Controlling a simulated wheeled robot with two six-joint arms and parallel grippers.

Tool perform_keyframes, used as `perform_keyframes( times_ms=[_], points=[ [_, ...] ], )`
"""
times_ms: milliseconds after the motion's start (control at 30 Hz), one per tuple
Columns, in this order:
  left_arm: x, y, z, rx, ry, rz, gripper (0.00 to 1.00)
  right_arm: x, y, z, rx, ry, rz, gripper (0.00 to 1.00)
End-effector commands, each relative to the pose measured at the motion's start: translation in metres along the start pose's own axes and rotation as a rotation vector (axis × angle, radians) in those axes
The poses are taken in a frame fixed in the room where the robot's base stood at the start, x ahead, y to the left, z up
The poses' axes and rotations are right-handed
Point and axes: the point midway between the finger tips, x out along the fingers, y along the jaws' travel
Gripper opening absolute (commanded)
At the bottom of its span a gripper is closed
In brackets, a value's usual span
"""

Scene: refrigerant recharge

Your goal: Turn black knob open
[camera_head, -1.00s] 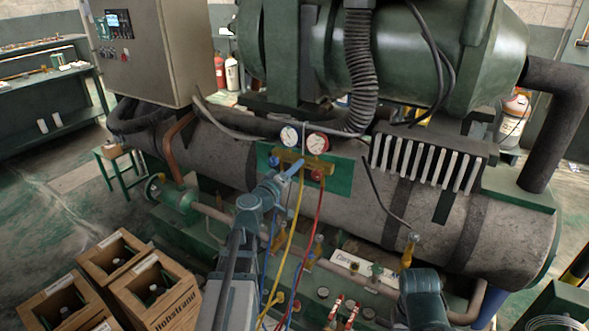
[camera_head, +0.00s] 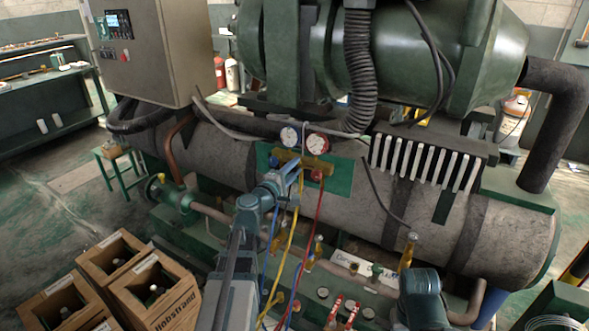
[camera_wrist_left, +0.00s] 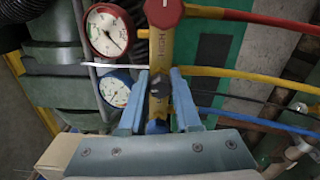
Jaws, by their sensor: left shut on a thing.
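The yellow gauge manifold (camera_head: 313,162) stands in front of the green panel on the machine. In the left wrist view its yellow body (camera_wrist_left: 161,48) runs down the middle, with a red knob (camera_wrist_left: 163,10) at the top. The black knob (camera_wrist_left: 159,84) sits between the two blue fingers of my left gripper (camera_wrist_left: 158,88), which is shut on it. In the head view my left gripper (camera_head: 293,172) reaches the manifold from the lower left and hides the black knob. My right arm shows at the lower right, but its gripper is not visible.
A red gauge (camera_head: 318,143) and a blue gauge (camera_head: 289,136) sit above the manifold. Red, yellow and blue hoses hang below, close to my left arm. Pipes and valves fill the space under the large tank (camera_head: 330,200).

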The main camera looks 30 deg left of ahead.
Motion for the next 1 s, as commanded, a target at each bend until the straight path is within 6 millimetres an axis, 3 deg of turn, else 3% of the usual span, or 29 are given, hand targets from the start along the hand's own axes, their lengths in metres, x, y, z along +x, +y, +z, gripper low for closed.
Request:
perform_keyframes(
  times_ms=[733, 767, 900, 1000],
  points=[
    [-0.001, -0.0006, -0.0002, -0.078, 0.001, -0.001, 0.0, 0.0003, 0.0, 0.0, 0.0, 0.0, 0.0, 0.5],
    [-0.001, -0.0006, -0.0002, -0.078, 0.001, -0.001, 0.33, 0.0003, 0.0, 0.0, 0.0, 0.0, 0.0, 0.5],
    [-0.0008, -0.0004, -0.0002, -0.078, 0.001, -0.001, 0.59, 0.0003, 0.0, 0.0, 0.0, 0.0, 0.0, 0.5],
    [-0.0007, -0.0003, -0.0001, -0.078, 0.001, -0.001, 0.62, 0.0002, 0.0, 0.0, 0.0, 0.0, 0.0, 0.5]
  ],
)
